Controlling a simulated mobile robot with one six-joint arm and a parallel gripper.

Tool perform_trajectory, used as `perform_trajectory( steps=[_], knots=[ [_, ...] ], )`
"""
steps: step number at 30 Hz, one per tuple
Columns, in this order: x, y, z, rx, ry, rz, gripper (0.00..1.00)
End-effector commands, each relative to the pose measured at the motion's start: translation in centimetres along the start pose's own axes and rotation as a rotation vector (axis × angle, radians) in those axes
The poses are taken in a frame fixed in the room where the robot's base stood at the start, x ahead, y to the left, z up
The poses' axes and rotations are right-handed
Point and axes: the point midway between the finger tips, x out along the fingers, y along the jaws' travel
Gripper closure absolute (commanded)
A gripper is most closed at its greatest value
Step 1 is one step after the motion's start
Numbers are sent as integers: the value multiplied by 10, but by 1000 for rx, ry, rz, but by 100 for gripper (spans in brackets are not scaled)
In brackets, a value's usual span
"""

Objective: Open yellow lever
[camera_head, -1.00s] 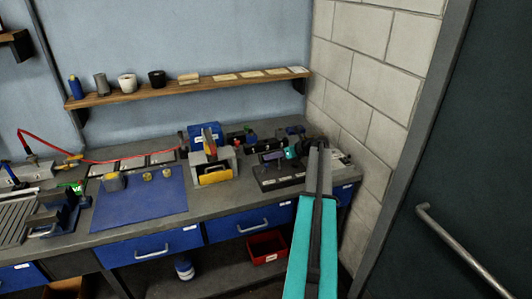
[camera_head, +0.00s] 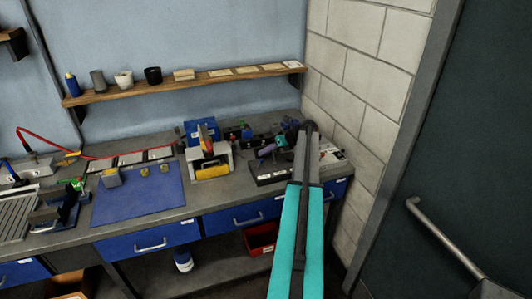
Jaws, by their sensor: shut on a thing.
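My gripper (camera_head: 273,147) is small and dark at the end of my teal arm, over the black-based device (camera_head: 270,176) at the right end of the bench. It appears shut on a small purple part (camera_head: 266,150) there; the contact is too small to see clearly. No yellow lever shows plainly at my gripper. My arm hides part of the device's right side.
A blue mat (camera_head: 140,205) with small yellowish pieces lies left on the bench. A red hose (camera_head: 45,140) runs behind it. The brick wall (camera_head: 365,75) stands close on the right. A wooden shelf (camera_head: 185,88) with cups hangs above. A red bin (camera_head: 262,238) sits below.

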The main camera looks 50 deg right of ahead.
Motion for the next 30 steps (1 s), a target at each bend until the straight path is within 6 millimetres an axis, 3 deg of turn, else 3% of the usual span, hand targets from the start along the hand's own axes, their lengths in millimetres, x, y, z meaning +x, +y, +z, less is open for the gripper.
perform_trajectory(
  steps=[3,4,7,20,30],
  knots=[
    [-2,0,5,-1,-11,-1,100],
    [-2,0,6,-1,-12,-1,78],
    [-2,0,4,-1,-10,-1,65],
    [-5,-1,1,0,-6,-2,65],
    [-39,-2,0,0,-6,-3,65]
  ],
)
